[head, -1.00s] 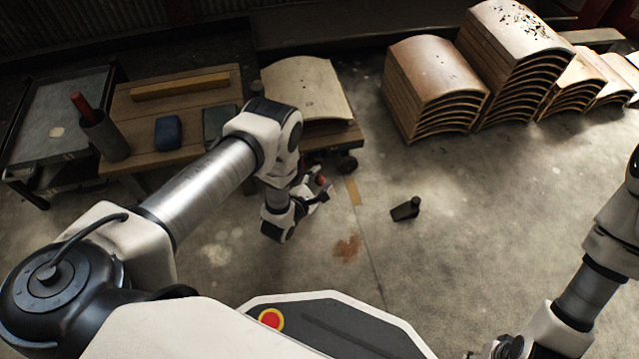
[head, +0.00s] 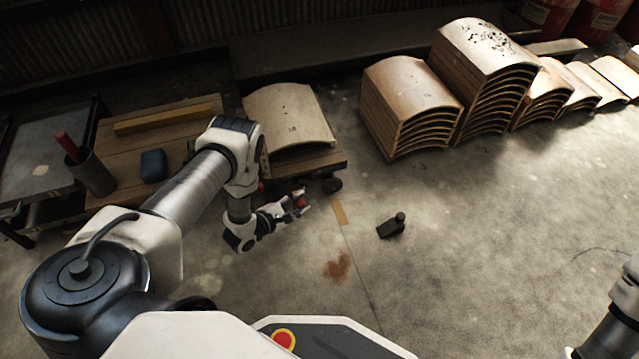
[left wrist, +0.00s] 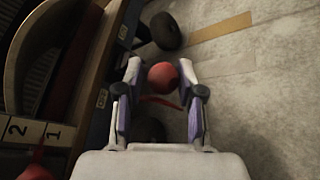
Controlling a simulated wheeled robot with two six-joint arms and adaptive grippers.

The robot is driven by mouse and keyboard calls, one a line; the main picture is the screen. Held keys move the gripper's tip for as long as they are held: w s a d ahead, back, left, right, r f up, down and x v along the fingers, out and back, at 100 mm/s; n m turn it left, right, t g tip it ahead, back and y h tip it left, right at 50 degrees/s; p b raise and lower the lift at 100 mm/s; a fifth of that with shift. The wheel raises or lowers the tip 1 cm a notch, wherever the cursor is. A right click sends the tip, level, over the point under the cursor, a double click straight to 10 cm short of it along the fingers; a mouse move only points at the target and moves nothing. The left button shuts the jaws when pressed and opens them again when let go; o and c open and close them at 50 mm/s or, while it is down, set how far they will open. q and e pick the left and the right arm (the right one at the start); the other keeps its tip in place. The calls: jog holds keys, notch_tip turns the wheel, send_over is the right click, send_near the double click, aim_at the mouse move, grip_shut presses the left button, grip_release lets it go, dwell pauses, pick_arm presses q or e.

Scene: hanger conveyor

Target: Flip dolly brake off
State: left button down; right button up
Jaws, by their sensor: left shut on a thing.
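The dolly (head: 318,163) is a low wooden platform on dark wheels, carrying curved wooden panels (head: 290,112). It also shows along the left of the left wrist view (left wrist: 98,95). A red round brake knob (left wrist: 163,76) on a thin red lever sits beside the dolly's edge, near a dark wheel (left wrist: 166,31). My left gripper (head: 302,202) is low beside the dolly's front side. In the left wrist view its fingers (left wrist: 160,74) are on either side of the red knob and shut on it. My right arm shows at the lower right, with its gripper out of view.
A dark block-like object (head: 391,226) lies on the floor right of my left gripper. Stacks of curved panels (head: 408,105) stand at the back right. A wooden table (head: 120,152) with a blue item (head: 153,165) is at left. The floor at centre right is clear.

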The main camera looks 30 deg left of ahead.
pick_arm(q)
jog(key=shift+s+f+m, duration=0.15)
jog(key=shift+m, duration=0.15)
jog(key=c, duration=0.8)
grip_release()
jog(key=shift+a, duration=0.1)
jog(key=v, duration=1.2)
jog(key=shift+a, duration=0.15)
